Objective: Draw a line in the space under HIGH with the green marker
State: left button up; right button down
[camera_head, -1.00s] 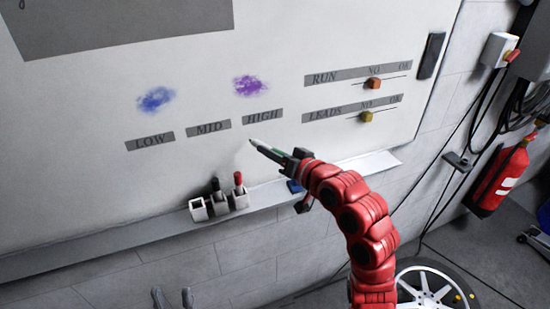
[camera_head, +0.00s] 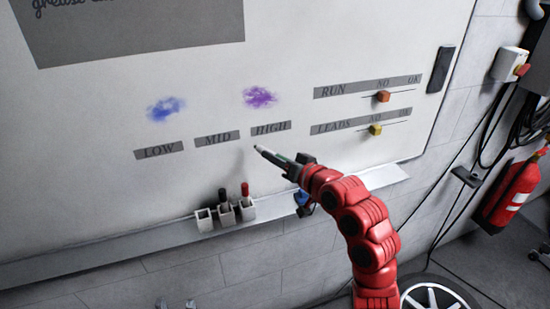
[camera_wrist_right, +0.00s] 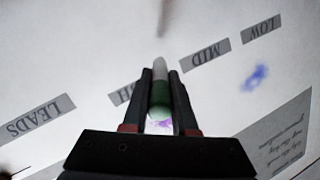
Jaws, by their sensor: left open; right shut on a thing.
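My right gripper (camera_head: 293,168) is shut on the green marker (camera_head: 268,154), a white pen with a green band. The marker also shows between the fingers in the right wrist view (camera_wrist_right: 160,95). Its tip points up-left at the whiteboard, just below the HIGH label (camera_head: 271,128). I cannot tell whether the tip touches the board. No line shows under HIGH. In the right wrist view the fingers partly cover the HIGH label (camera_wrist_right: 122,95). My left gripper (camera_head: 175,304) is open and empty at the bottom edge, only its fingertips showing.
The LOW (camera_head: 159,150) and MID (camera_head: 217,139) labels lie left of HIGH. Blue (camera_head: 166,108) and purple (camera_head: 259,97) smudges mark the board above. A marker holder (camera_head: 226,213) with black- and red-capped markers stands on the ledge (camera_head: 110,246). A blue object (camera_head: 301,198) sits beneath my right gripper.

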jog(key=shift+f, duration=0.1)
jog(key=shift+w+a+b, duration=0.3)
jog(key=shift+w+b, duration=0.45)
jog(key=shift+w, duration=0.15)
dwell(0.8)
jog(key=shift+d, duration=0.15)
jog(key=shift+w+d+b, duration=0.15)
jog(key=shift+d+b, duration=0.35)
jog(key=shift+d, duration=0.05)
jog(key=shift+w+d+b, duration=0.25)
jog(key=shift+d+b, duration=0.3)
jog(key=shift+d, duration=0.05)
